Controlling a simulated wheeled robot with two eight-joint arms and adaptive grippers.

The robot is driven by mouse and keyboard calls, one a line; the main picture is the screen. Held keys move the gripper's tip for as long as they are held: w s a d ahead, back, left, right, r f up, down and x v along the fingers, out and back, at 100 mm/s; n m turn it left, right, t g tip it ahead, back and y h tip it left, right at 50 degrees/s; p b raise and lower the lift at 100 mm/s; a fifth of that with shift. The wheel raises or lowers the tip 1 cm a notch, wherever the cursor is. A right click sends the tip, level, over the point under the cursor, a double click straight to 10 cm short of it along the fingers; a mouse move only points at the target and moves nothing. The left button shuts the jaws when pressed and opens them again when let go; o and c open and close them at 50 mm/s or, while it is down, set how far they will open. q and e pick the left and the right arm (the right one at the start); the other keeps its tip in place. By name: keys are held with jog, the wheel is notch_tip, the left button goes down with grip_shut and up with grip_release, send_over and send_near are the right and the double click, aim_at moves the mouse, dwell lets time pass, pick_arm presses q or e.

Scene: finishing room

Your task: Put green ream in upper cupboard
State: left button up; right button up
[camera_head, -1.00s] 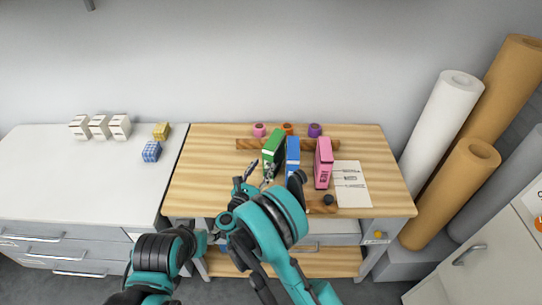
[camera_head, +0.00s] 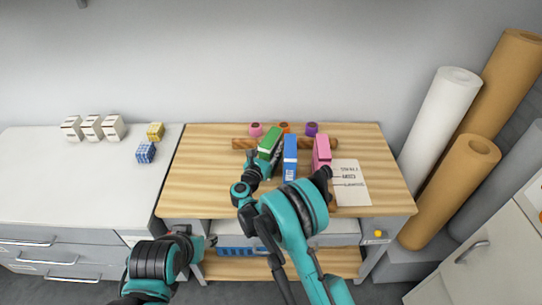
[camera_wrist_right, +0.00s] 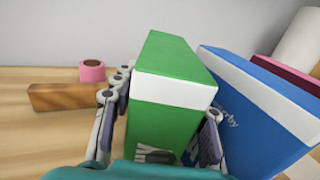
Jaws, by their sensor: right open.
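The green ream (camera_head: 268,146) stands upright on the wooden workbench (camera_head: 205,180), left of a blue ream (camera_head: 290,158) and a pink ream (camera_head: 321,152). My right gripper (camera_head: 266,162) is open at the green ream. In the right wrist view, its fingers (camera_wrist_right: 165,100) stand on either side of the green ream (camera_wrist_right: 165,75), the right finger in the narrow space beside the blue ream (camera_wrist_right: 255,110). Whether the fingers touch the ream I cannot tell. No upper cupboard can be made out.
Orange, purple and pink rolls (camera_head: 256,129) and a wooden bar lie behind the reams. A printed sheet (camera_head: 350,184) lies to the right. Tall paper rolls (camera_head: 440,120) stand right of the bench. A white counter (camera_head: 80,180) with small boxes is at left.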

grip_shut()
jog(key=shift+r, duration=0.15)
